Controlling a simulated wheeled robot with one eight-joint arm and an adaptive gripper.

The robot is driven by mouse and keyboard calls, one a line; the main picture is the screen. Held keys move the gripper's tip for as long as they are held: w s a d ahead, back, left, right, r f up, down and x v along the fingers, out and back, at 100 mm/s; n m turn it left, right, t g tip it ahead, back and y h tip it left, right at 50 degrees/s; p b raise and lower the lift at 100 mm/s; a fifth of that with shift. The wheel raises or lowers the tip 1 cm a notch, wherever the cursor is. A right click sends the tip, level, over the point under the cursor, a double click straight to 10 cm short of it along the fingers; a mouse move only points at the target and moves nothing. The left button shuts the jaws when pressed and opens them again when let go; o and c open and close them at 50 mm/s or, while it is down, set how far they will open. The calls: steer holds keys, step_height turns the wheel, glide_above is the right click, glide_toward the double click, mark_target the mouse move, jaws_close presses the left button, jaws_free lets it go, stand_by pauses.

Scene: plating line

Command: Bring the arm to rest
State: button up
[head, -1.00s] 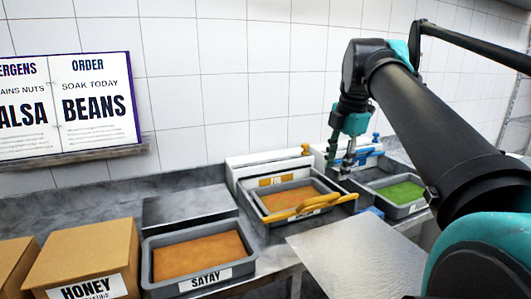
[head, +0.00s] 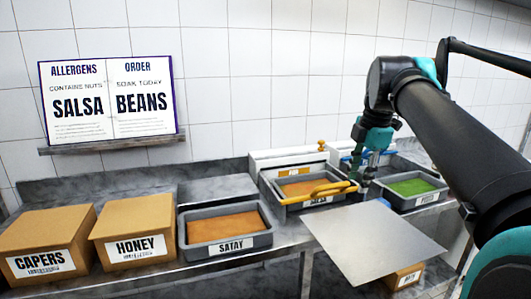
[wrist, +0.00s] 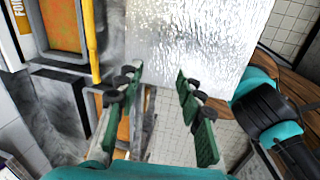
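My gripper (wrist: 157,100) is open and empty in the wrist view, its two green-padded fingers spread apart. In the head view my gripper (head: 365,178) hangs down between the salsa tray and the tray of green food, near the counter's back. My arm comes in from the right edge and bends down at the elbow. The grey metal sheet (head: 375,240) lies in front of the gripper in the head view; it also shows beyond the fingertips in the wrist view (wrist: 200,45).
An allergens and order board (head: 108,97) is on the wall. Another box (head: 405,277) is below.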

steer(key=w+a+f+m+t, duration=0.1)
steer(key=a+f+m, duration=0.1)
steer(key=f+m, duration=0.8)
steer(key=w+a+f+m, duration=0.1)
steer(key=f+m, duration=0.3)
steer(key=f, duration=1.1)
steer(key=s+a+f+m+t, duration=0.1)
steer(key=s+f+m, duration=0.4)
steer(key=f, duration=0.3)
steer(key=shift+s+a+m+h, duration=0.2)
steer(key=shift+a+m+h, duration=0.15)
steer(key=shift+m, duration=0.45)
